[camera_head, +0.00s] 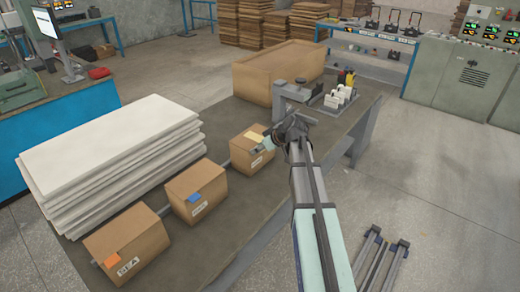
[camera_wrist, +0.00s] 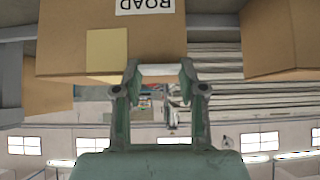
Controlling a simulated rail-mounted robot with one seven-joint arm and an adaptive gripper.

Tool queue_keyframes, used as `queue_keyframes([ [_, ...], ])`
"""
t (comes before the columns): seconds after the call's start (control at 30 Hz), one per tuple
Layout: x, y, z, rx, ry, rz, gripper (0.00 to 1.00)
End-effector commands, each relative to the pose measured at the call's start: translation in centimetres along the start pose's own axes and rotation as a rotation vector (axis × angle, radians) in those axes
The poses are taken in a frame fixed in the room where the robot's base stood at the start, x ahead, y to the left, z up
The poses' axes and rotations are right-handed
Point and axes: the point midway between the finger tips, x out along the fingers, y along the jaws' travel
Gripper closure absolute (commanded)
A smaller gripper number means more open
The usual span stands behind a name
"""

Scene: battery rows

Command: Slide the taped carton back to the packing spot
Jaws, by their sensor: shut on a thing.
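Three brown cartons stand in a slanting row on the workbench (camera_head: 205,240). The nearest carton (camera_head: 140,243) has an orange patch and a label reading SEA. The middle carton (camera_head: 185,190) has a blue patch and a white label. The far carton (camera_head: 241,157) has a pale yellow patch. It fills the upper left of the wrist view (camera_wrist: 62,40), upside down, with a ROAD label. My gripper (camera_head: 264,146) reaches that carton from the right and is shut on it. In the wrist view my fingers (camera_wrist: 158,70) meet its edge; the exact contact is unclear.
A stack of white sheets (camera_head: 115,155) lies left of the row. A large brown box (camera_head: 262,80) and a tray of small items (camera_head: 340,97) stand at the bench's far end. Bare benchtop lies along the right of the nearer cartons.

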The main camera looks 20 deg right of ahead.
Motion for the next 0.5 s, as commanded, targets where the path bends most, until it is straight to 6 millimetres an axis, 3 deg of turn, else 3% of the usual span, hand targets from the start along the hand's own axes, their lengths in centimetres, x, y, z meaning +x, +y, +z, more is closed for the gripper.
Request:
queue_keyframes([
  [0.4,0.11,-0.32,0.11,-0.002,-0.004,-0.007,0.99],
  [0.43,0.12,-0.32,0.11,-0.002,-0.004,-0.007,0.56],
  [0.5,0.11,-0.29,0.11,-0.002,-0.003,-0.006,0.31],
])
